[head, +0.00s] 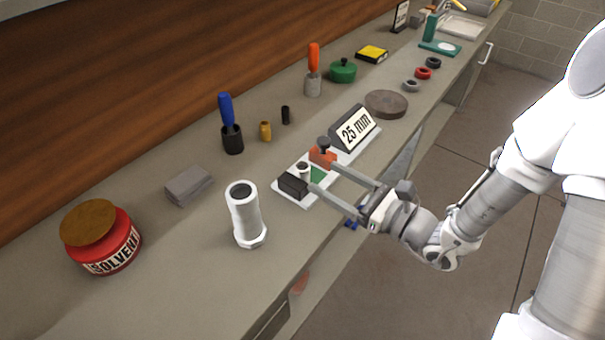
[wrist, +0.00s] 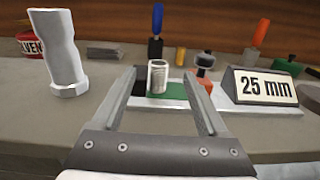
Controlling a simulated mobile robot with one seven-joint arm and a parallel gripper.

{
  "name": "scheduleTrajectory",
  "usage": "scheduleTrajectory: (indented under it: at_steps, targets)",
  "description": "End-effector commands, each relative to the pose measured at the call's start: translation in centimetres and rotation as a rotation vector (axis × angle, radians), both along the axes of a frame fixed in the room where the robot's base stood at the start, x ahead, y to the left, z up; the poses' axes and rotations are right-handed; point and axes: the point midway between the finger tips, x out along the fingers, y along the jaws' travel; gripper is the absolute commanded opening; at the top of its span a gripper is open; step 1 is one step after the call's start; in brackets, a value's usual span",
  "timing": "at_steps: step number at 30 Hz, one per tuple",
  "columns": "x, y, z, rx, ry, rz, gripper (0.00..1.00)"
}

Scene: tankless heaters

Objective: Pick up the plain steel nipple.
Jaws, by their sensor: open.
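The plain steel nipple (head: 304,170) is a short, bare metal tube standing upright on a small white fixture plate (head: 283,189) with a green patch. A black block (head: 292,186) and a red-orange clamp piece (head: 322,157) with a dark knob flank it. In the wrist view the nipple (wrist: 157,77) shows its open top and appears centred between the fingers. My gripper (head: 323,177) is open and empty, reaching in from the bench's front edge. Its fingertips are close to the nipple; whether they reach past its sides I cannot tell.
A tall pale hex-based fitting (head: 246,214) stands to the left. Behind are a brass nipple (head: 265,131), a black nipple (head: 285,115) and a blue-handled tool (head: 229,122). A red solvent jar (head: 112,247) is far left.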

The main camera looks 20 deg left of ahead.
Motion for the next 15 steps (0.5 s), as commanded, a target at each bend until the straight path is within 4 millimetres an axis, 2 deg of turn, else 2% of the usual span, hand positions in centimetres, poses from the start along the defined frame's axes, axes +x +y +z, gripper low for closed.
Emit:
scheduleTrajectory:
  at_steps: [3, 6, 15]
  targets:
    - [0.6, 2.5, -0.1, 0.001, -0.001, 0.006, 0.76]
    - [1.1, 3.9, -0.1, -0.001, -0.001, 0.003, 0.76]
    - [1.8, 6.2, -0.3, 0.000, 0.000, 0.002, 0.76]
